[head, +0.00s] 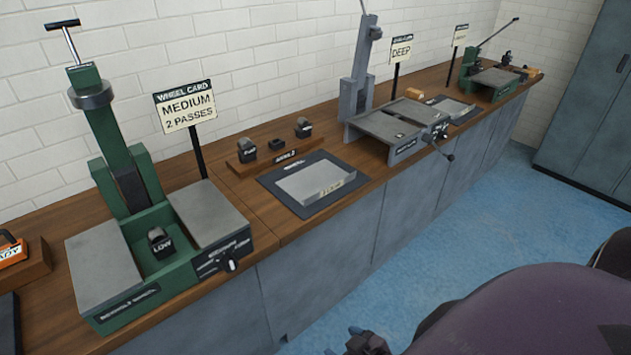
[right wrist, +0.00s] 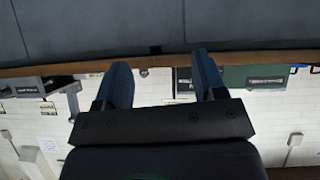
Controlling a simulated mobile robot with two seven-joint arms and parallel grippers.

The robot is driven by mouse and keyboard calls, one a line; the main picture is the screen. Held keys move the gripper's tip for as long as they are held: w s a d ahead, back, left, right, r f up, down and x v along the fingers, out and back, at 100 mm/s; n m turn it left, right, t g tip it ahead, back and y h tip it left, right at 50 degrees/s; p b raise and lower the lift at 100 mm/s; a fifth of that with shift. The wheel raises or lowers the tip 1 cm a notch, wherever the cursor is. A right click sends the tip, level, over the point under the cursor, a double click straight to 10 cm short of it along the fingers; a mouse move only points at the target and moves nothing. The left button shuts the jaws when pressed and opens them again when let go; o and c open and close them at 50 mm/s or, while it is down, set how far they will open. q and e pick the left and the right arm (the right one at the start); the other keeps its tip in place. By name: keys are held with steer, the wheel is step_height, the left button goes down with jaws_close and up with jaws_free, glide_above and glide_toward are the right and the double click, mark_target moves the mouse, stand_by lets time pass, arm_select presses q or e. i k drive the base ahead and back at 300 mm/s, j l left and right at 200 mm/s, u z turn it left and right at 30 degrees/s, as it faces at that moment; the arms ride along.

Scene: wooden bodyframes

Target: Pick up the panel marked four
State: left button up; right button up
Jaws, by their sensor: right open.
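A flat grey panel (head: 316,181) lies on a dark mat (head: 284,197) on the bench, between the green machine and the grey machine. Its front edge carries a small label that I cannot read, so I cannot tell whether it is marked four. My right gripper (right wrist: 160,64) is open and empty in the right wrist view, with the bench's front edge beyond its fingers. A dark piece at the bottom of the head view may be part of it. My left gripper is not in view.
A green machine (head: 160,222) with a "MEDIUM 2 PASSES" sign (head: 187,106) stands at left. A grey machine (head: 392,125) with a "DEEP" sign (head: 401,51) stands farther right. A small wooden rack (head: 270,155) sits behind the mat. The blue floor (head: 455,235) before the cabinets is partly clear.

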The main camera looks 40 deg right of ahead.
mark_target(306, 185)
steer(key=l+u, duration=0.2)
steer(key=l, duration=0.85)
steer(key=l+u, duration=0.15)
steer(key=l, duration=0.9)
steer(key=k+l+u, duration=0.2)
steer(key=l, duration=0.85)
steer(key=i+l, duration=0.05)
steer(key=i, duration=0.05)
